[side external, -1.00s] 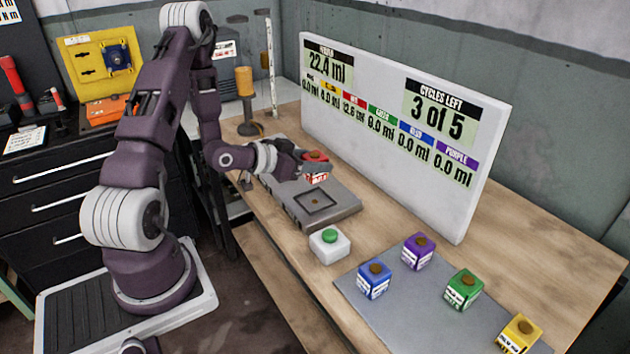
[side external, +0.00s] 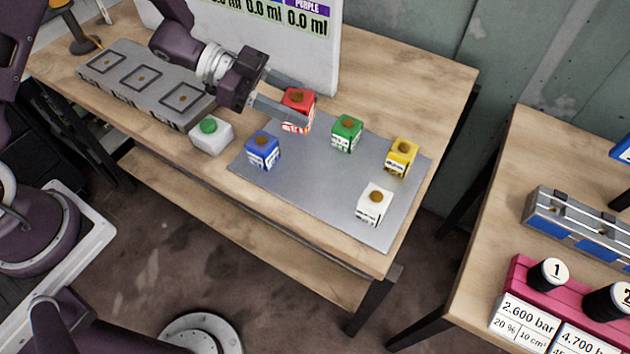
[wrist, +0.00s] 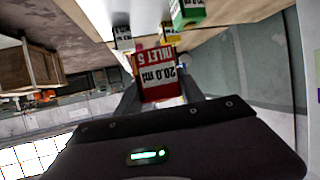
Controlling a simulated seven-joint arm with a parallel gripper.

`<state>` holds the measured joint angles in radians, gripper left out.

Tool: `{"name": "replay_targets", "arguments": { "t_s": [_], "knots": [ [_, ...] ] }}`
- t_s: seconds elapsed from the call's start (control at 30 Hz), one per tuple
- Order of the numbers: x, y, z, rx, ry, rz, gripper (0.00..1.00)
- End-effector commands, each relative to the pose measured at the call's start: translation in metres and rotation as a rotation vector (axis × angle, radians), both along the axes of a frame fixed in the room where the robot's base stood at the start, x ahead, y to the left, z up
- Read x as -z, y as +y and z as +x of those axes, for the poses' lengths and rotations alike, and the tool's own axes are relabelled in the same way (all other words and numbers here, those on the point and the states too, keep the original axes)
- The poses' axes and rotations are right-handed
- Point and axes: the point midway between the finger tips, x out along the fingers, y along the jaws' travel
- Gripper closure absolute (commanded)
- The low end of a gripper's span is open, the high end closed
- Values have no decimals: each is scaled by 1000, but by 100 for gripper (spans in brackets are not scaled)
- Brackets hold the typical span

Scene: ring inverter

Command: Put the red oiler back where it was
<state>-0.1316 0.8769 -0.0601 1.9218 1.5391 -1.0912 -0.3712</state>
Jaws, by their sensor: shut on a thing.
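The red oiler (side external: 298,108) is a small red cube with a brown round top and a white label. My gripper (side external: 288,108) is shut on it and holds it at the back left part of the grey mat (side external: 315,195). I cannot tell whether it touches the mat. In the wrist view the red oiler (wrist: 155,70) sits between the fingers, with its label upside down. The blue (side external: 263,150), green (side external: 347,133), yellow (side external: 401,157) and white (side external: 374,205) oilers stand on the mat. The purple oiler is not visible.
A grey block (side external: 150,85) with three empty square recesses lies at the left. A white box with a green button (side external: 211,135) stands between it and the mat. The white display board (side external: 300,50) rises behind my gripper. The mat's middle is clear.

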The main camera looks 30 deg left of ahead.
Motion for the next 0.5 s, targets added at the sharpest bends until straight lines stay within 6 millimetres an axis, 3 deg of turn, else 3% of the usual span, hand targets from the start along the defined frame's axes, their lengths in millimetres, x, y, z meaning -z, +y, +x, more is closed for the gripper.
{"name": "replay_targets", "arguments": {
  "t_s": [0.03,0.1,0.2,0.5],
  "knots": [
    [4,-19,-9,84,-1,-1,100],
    [8,-39,-22,182,0,-1,100],
    [12,-55,-33,267,0,-1,100],
    [70,-59,-37,293,3,-2,100]
  ]
}}
